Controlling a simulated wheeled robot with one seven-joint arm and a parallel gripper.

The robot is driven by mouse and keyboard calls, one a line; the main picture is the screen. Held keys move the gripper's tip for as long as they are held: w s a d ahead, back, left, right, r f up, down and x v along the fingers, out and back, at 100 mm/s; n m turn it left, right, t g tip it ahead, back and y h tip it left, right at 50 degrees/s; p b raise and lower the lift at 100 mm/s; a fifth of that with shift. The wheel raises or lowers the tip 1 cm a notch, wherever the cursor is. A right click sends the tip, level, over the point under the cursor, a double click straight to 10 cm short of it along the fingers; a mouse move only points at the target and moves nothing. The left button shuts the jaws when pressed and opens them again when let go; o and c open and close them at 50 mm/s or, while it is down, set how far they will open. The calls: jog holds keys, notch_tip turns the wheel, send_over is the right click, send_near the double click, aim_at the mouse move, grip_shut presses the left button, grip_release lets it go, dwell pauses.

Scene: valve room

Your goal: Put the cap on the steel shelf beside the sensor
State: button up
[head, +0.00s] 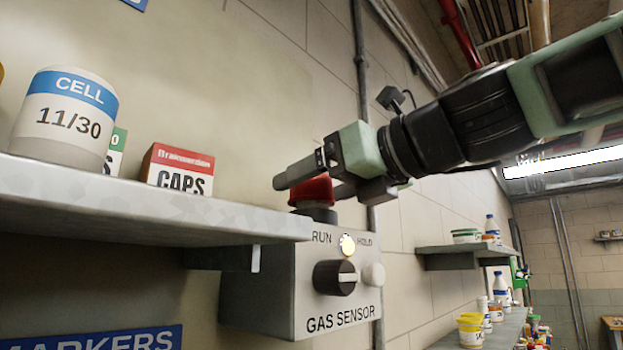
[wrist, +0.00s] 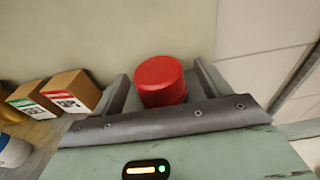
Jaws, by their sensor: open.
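The red cap (head: 313,191) sits on a dark collar on top of the grey gas sensor (head: 280,300). My gripper (head: 308,186) is open at the cap, one finger on each side. In the wrist view the cap (wrist: 160,82) is between the two spread fingers, with a gap showing at its left; contact at the right is hard to tell. The steel shelf (head: 130,205) is left of the sensor, its right end close to the sensor's upper left.
On the shelf stand a white CELL 11/30 jar (head: 62,118), a red-topped CAPS box (head: 178,170) and a green-topped box (head: 117,150). The shelf's right end is bare. The sensor has a black knob (head: 334,278) and a lit lamp (head: 347,245).

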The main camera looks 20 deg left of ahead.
jog(key=shift+x, duration=1.45)
jog(key=c, duration=1.1)
notch_tip(320, 180, up, 10)
jog(key=p, duration=0.4)
